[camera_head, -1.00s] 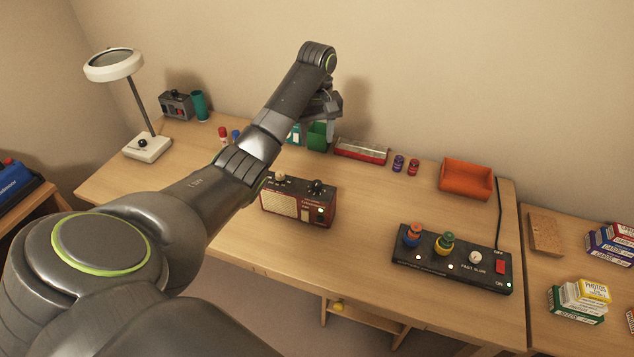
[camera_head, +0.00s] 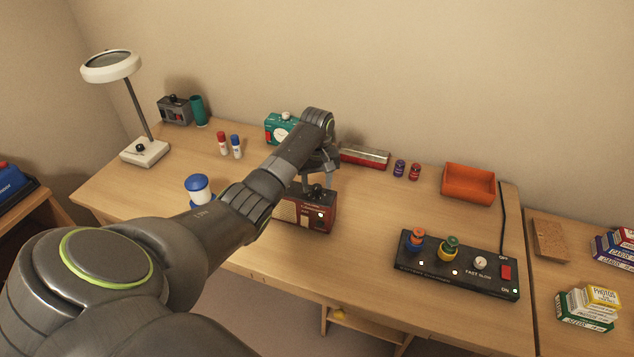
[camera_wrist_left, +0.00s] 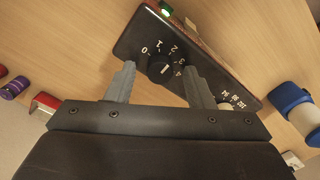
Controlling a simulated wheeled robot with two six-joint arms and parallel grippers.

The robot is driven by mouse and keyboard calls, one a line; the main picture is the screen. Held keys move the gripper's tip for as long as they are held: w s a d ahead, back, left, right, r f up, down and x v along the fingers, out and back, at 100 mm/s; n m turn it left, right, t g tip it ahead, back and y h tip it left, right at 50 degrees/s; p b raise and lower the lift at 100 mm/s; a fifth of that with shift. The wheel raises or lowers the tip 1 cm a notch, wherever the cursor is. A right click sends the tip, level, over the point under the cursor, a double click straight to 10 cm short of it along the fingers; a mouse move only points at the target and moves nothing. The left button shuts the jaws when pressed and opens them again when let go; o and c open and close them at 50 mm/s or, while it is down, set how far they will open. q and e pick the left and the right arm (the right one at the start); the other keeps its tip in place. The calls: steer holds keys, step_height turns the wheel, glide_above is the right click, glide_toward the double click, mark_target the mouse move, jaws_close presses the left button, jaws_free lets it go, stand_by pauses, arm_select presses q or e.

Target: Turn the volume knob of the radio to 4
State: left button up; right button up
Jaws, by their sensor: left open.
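The radio (camera_head: 318,217) is a red-brown box with a light grille and a dark top, standing on the desk. Its black volume knob (camera_head: 313,190) sits on the top panel. In the left wrist view the knob (camera_wrist_left: 160,68) has a dial marked 0 to 4 around it; I cannot tell for certain which number it points to. My left gripper (camera_wrist_left: 158,76) is open, with one finger on each side of the knob and gaps between. In the head view the gripper (camera_head: 318,176) is above the radio's right part, and the arm hides the radio's left top. My right gripper is not in view.
A black control panel (camera_head: 455,264) lies to the right. Bare desk lies between radio and panel.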

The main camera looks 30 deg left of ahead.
arm_select(q)
steer(key=shift+f, duration=0.25)
steer(key=c, duration=1)
